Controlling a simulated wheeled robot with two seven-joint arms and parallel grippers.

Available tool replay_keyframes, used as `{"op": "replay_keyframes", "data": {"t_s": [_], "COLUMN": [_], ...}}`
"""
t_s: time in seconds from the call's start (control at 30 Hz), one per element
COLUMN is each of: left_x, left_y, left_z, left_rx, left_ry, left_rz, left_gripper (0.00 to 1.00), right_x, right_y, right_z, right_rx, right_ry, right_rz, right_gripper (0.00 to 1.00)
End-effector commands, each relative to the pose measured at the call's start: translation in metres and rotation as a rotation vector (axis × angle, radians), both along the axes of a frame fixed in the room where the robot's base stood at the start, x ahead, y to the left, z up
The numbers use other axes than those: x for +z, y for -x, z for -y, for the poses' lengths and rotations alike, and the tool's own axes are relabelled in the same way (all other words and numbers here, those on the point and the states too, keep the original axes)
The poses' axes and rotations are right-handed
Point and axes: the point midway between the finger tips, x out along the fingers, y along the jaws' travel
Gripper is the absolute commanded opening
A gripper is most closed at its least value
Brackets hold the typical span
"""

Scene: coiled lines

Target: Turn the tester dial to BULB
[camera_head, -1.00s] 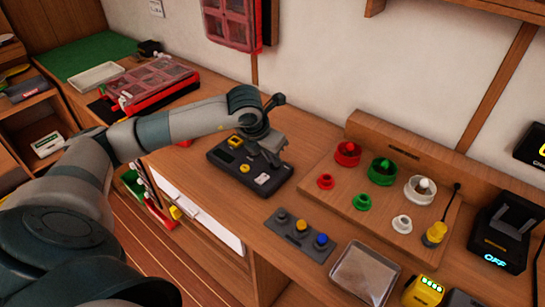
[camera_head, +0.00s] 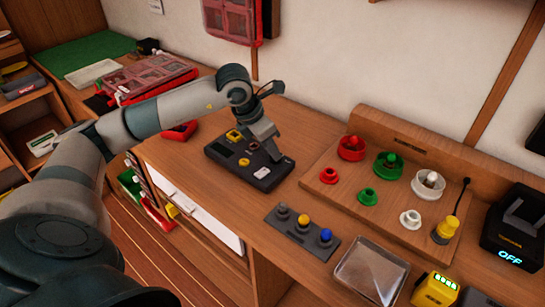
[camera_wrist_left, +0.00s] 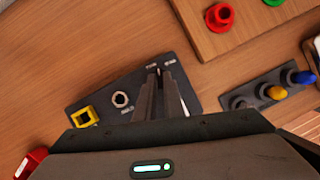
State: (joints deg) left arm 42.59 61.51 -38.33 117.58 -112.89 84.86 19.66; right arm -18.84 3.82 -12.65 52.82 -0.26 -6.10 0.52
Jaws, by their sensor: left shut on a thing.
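The tester (camera_head: 222,157) is a flat black box on the wooden bench, with a yellow socket (camera_head: 234,135) and a pale label. In the left wrist view the tester (camera_wrist_left: 103,101) also shows a round silver-rimmed socket (camera_wrist_left: 121,99) and small white markings near its far edge. My left gripper (camera_head: 274,156) points down over the tester's right part. In the left wrist view its fingers (camera_wrist_left: 160,80) are close together on a thing at that spot, beside the markings. The fingers hide the dial, so its setting cannot be read. My right gripper is out of view.
A wooden board (camera_head: 330,192) with red, green and white round parts stands right of the tester. A strip with grey, yellow and blue knobs (camera_head: 302,233) and a clear tray (camera_head: 370,270) lie in front. A black device (camera_head: 510,225) at right reads OFF.

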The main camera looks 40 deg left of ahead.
Motion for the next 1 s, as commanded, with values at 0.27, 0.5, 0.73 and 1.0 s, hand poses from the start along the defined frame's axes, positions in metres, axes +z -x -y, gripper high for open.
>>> {"op": "replay_keyframes", "data": {"t_s": [0.27, 0.5, 0.73, 1.0], "left_x": [-0.005, -0.005, -0.004, -0.003], "left_y": [-0.001, -0.002, -0.004, -0.005], "left_z": [-0.002, -0.004, -0.005, -0.005], "left_rx": [-0.182, -0.361, -0.545, -0.687], "left_ry": [0.000, 0.000, 0.000, 0.000], "left_rz": [-0.003, -0.003, -0.004, -0.005], "left_gripper": [0.00, 0.00, 0.00, 0.00], "right_x": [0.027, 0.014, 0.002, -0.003], "right_y": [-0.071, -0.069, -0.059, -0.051], "right_z": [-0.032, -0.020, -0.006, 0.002], "right_rx": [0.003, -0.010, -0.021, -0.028], "right_ry": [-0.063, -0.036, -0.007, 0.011], "right_rz": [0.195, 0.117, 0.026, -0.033], "right_gripper": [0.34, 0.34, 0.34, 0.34]}}
